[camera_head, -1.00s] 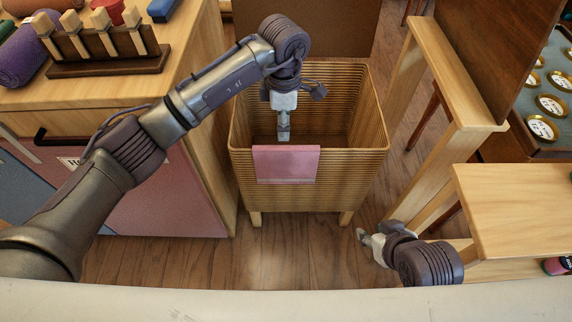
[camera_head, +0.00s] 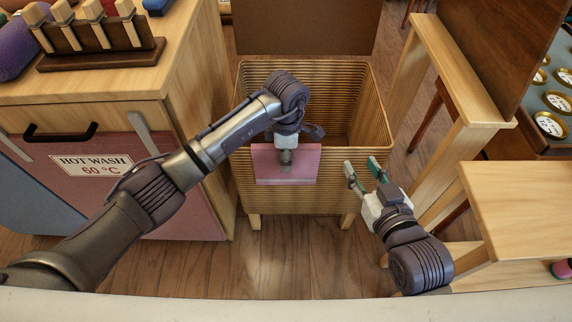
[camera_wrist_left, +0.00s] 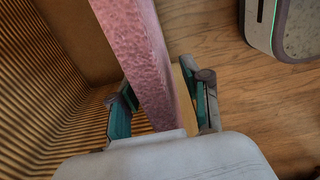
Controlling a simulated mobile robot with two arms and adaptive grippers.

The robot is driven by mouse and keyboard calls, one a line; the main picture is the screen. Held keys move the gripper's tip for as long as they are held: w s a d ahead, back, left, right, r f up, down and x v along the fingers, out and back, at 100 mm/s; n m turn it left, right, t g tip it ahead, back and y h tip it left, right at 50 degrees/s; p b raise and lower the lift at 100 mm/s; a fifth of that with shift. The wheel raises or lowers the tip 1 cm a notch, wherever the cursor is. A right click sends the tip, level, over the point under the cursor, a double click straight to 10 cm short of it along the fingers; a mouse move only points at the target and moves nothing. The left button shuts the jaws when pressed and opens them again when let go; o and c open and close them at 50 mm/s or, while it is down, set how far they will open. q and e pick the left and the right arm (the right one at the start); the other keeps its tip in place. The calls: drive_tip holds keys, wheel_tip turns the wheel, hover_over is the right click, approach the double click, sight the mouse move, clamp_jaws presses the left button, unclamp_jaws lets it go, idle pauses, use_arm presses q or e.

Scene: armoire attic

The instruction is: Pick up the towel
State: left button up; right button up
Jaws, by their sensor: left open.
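The pink towel (camera_head: 265,166) hangs folded over the front rim of the ribbed wooden basket (camera_head: 248,198). My left gripper (camera_head: 286,166) is at the towel's top edge, pointing down. In the left wrist view, the towel (camera_wrist_left: 143,60) runs between the two teal-padded fingers of my left gripper (camera_wrist_left: 164,105), which stand apart on either side of it, and the basket wall (camera_wrist_left: 45,75) lies to the left. My right gripper (camera_head: 363,170) is open and empty in front of the basket's right side, apart from the towel.
A cabinet with a "HOT WASH 60 °C" sign (camera_head: 93,164) stands left of the basket. A wooden bench (camera_head: 515,215) and a wooden frame (camera_head: 455,75) stand at the right. Wooden floor (camera_head: 270,260) shows in front of the basket.

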use_arm(q)
drive_tip(key=shift+f, duration=0.15)
clamp_jaws()
idle(0.4)
